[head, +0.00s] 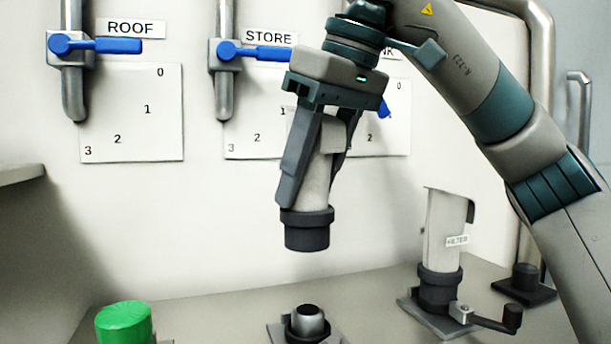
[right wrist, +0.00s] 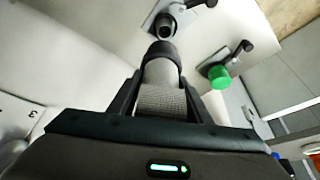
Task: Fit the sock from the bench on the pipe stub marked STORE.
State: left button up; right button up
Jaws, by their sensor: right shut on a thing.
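The sock (head: 306,230) is a pale tube with a wide dark cuff at its lower end. My right gripper (head: 308,185) is shut on its pale part and holds it tilted slightly, cuff down, in the air. In the right wrist view the sock (right wrist: 161,72) lies between the fingers, its cuff pointing away from me. The grey pipe marked STORE (head: 224,95) hangs on the wall, left of and behind my gripper, with an open-looking lower end and a blue handle beside its label. The sock is apart from it. My left gripper is out of view.
On the bench (head: 220,310), a short stub with a dark collar (head: 308,321) stands below the sock. A green cap (head: 125,322) is left of it. A labelled pale sleeve (head: 443,235) stands at right with a lever clamp. The ROOF pipe (head: 73,95) hangs at left.

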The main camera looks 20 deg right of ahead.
jog(key=shift+s, duration=0.3)
jog(key=shift+w+f, duration=0.2)
jog(key=shift+f, duration=1.2)
jog(key=shift+f+b, duration=0.5)
jog(key=shift+f, duration=1.95)
jog(key=shift+s+f, duration=0.1)
jog(key=shift+f, duration=0.1)
jog(key=shift+f+b, duration=0.85)
jog(key=shift+f, duration=0.8)
